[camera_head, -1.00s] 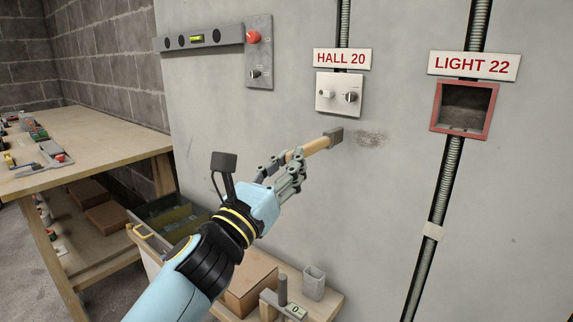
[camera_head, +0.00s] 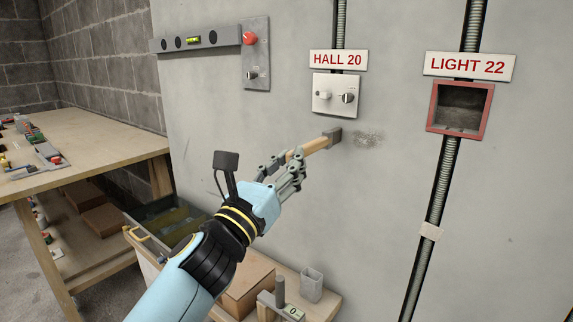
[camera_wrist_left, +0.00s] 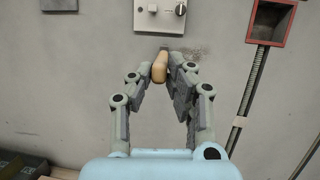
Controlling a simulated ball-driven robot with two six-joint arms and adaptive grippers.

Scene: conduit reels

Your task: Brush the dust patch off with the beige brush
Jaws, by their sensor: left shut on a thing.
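The beige brush (camera_head: 314,146) has a wooden handle and a grey head at its far end. My left gripper (camera_head: 291,165) is shut on its handle, and the head points to the wall, up and right. The dust patch (camera_head: 368,138) is a grey smudge on the wall, below the HALL 20 switch plate and just right of the brush head. I cannot tell whether the head touches the wall. In the left wrist view the brush handle (camera_wrist_left: 159,69) sits between the fingers, and the dust patch (camera_wrist_left: 193,53) shows beyond, partly hidden. My right gripper is not in view.
The HALL 20 switch plate (camera_head: 335,94) is above the brush. A red-framed box (camera_head: 460,108) with a conduit is to the right. A spirit level (camera_head: 197,39) is at upper left. A workbench (camera_head: 90,150) stands left, and a low shelf with a cardboard box (camera_head: 247,287) is below.

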